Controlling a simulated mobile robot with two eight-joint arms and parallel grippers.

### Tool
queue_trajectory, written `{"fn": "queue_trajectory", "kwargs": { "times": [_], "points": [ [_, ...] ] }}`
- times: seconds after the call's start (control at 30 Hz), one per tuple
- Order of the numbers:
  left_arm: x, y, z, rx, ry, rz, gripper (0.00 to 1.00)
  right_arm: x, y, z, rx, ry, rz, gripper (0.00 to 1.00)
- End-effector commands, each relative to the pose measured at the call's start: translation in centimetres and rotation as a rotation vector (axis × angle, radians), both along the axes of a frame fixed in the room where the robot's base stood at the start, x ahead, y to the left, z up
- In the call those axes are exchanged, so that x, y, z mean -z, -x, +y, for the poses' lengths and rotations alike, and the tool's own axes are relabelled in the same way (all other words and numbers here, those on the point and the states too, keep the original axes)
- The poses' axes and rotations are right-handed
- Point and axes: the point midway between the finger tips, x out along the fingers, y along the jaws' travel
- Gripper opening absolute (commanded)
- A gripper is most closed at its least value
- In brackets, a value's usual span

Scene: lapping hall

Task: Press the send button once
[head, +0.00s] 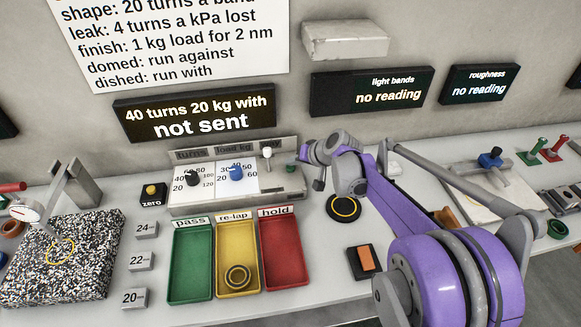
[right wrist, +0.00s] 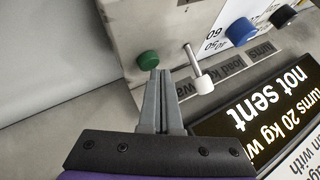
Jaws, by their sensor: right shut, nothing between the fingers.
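The control box (head: 240,190) stands against the wall, with a black turns knob (head: 192,178), a blue load knob (head: 236,173) and a white lever (head: 267,153). A green button (head: 291,158) sits at its right end; its label is not readable. It also shows in the right wrist view (right wrist: 148,59). My right gripper (right wrist: 160,77) is shut and empty, its fingertips close to the green button; whether they touch it I cannot tell. The display (head: 195,113) above reads "40 turns 20 kg with not sent". My left gripper is not in view.
Green, yellow and red trays (head: 286,290) stand in front of the box, with a ring (head: 238,277) in the yellow one. A black zero button (head: 152,194) is at the left. A round black pad (head: 343,208) and an orange-topped block (head: 365,260) lie to the right.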

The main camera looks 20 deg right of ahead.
Motion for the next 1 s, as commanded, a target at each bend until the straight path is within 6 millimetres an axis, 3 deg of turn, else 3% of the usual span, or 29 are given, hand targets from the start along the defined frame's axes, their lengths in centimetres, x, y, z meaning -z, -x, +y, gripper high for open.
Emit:
{"fn": "queue_trajectory", "kwargs": {
  "times": [1.0],
  "points": [
    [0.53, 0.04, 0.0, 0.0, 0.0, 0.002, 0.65, 0.9, -0.01, 0.0, 0.0, 0.0, 0.0, 0.0]
  ]
}}
